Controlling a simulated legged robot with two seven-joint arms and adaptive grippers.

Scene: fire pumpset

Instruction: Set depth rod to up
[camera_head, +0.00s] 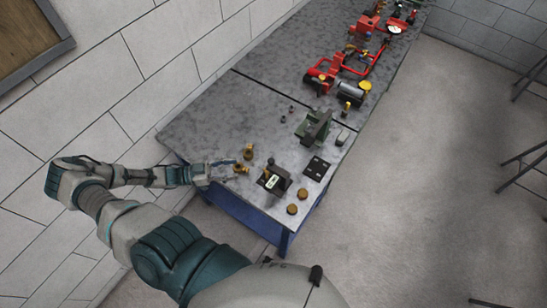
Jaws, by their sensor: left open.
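My left arm reaches in from the left, and its left gripper (225,169) is low over the near left edge of the grey table. The gripper is small in the picture; it is open, beside the brass fittings (248,152). To its right stands a small dark block (273,181) with a pale face and a dark knob on a short stem. The gripper is apart from this block. I cannot tell for sure which part is the depth rod, or its position. My right gripper is not in view.
The grey table (213,117) on a blue frame runs away to the upper right. A green vise (315,127), a black plate (316,168) and two brown round pieces (292,209) lie nearby. Red pump parts (367,60) stand farther off. A block wall borders the left; floor is open right.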

